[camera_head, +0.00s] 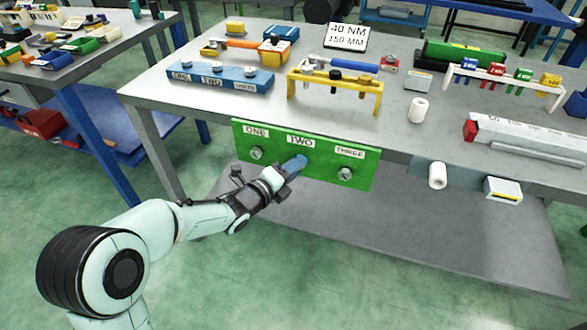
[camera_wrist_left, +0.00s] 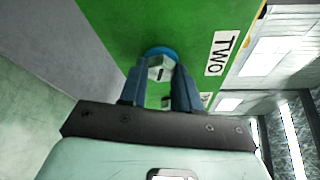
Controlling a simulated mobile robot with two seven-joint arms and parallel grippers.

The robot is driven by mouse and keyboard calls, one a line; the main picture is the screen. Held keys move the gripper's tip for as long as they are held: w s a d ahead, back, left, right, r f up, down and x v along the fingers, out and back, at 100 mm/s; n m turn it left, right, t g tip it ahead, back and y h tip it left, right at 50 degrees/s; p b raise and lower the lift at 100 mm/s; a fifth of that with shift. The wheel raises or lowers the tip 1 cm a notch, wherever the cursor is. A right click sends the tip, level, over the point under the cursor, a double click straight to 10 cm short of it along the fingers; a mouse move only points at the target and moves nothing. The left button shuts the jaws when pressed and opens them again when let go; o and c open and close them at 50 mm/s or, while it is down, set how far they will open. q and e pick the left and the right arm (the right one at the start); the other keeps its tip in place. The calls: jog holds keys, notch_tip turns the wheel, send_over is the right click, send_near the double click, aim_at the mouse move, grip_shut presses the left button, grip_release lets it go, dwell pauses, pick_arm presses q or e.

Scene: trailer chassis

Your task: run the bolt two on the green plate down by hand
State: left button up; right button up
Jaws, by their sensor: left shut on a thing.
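The green plate (camera_head: 318,155) hangs upright at the front edge of the table, with labels ONE, TWO and THREE. Bolt one (camera_head: 257,153) and bolt three (camera_head: 345,174) show as grey heads on it. My left gripper (camera_head: 298,163) is at the spot under the TWO label. In the left wrist view its blue fingers (camera_wrist_left: 162,80) are shut on bolt two (camera_wrist_left: 161,68), whose grey head shows between the tips against a blue ring on the green plate (camera_wrist_left: 130,25). How far the bolt is in cannot be seen. My right gripper is not in view.
The grey table (camera_head: 190,100) carries a blue block labelled ONE, TWO, THREE (camera_head: 220,80), a yellow rack (camera_head: 335,85), a 40 NM, 150 MM sign (camera_head: 347,37) and a socket holder (camera_head: 505,78). A lower shelf (camera_head: 440,230) lies beneath. The floor in front is clear.

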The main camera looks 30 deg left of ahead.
pick_arm(q)
jog(key=shift+d+m+g+y, duration=0.15)
jog(key=shift+m+g+y, duration=0.5)
jog(key=shift+m, duration=0.9)
jog(key=shift+d+m+g+y, duration=0.15)
jog(key=shift+m+g+y, duration=0.45)
jog(key=shift+m, duration=0.95)
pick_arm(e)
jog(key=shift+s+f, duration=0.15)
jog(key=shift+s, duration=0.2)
pick_arm(q)
jog(key=shift+f, duration=0.1)
jog(key=o, duration=1.1)
jog(key=shift+s, duration=0.1)
jog(key=shift+c, duration=0.2)
jog(key=shift+a+r, duration=0.1)
jog(key=shift+r, duration=0.1)
